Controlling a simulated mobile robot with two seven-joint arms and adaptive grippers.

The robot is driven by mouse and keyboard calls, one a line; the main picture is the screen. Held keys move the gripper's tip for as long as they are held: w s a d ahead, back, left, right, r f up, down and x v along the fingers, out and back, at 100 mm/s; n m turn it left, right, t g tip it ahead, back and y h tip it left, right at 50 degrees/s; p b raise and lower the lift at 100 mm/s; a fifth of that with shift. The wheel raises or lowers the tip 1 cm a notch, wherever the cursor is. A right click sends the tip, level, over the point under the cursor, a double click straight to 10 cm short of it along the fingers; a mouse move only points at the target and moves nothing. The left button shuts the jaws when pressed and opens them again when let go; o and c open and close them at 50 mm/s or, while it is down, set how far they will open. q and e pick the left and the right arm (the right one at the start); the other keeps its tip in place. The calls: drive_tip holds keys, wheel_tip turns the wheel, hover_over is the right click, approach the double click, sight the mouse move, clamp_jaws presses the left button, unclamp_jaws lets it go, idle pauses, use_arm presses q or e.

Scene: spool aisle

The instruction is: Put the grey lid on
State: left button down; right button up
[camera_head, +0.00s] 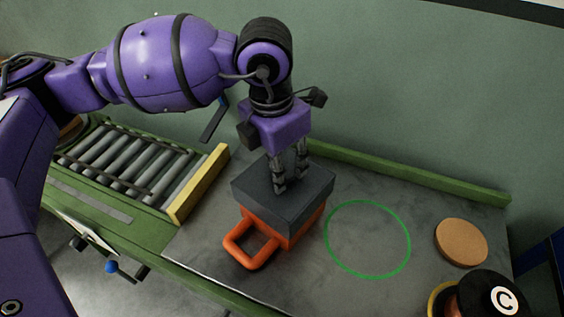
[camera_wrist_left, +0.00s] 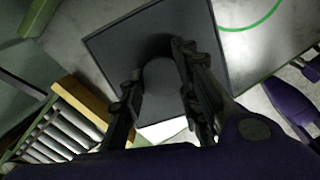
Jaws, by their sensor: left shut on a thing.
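The dark grey square lid (camera_head: 305,200) is over the top of an orange container (camera_head: 298,232) with a loop handle (camera_head: 250,245) at its front left. The lid looks close to level and covers the container's opening. I cannot tell whether it rests fully on the rim or sits slightly above it. My left gripper (camera_head: 290,181) points down and is shut on the lid's round knob, which shows between the fingers in the left wrist view (camera_wrist_left: 160,76). The lid (camera_wrist_left: 110,45) fills the middle of that view. My right gripper is not in view.
A green ring (camera_head: 367,239) is marked on the grey bench right of the container. A roller conveyor (camera_head: 130,165) with a yellow end bar (camera_head: 199,184) stands left. A green rail (camera_head: 410,174) runs behind.

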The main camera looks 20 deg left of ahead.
use_arm(q)
drive_tip(key=shift+f+b, duration=1.05)
drive_tip(key=shift+f, duration=0.75)
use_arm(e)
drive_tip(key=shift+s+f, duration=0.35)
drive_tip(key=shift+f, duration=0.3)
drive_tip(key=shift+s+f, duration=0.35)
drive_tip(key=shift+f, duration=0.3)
use_arm(q)
drive_tip(key=c, duration=1.2)
unclamp_jaws()
drive_tip(key=shift+r, duration=0.35)
drive_tip(key=r, duration=0.7)
drive_tip(key=s+r, duration=0.1)
drive_tip(key=r, duration=0.3)
drive_tip(key=shift+s+a+r, duration=0.1)
drive_tip(key=shift+a+r, duration=0.05)
drive_tip(key=shift+a, duration=0.2)
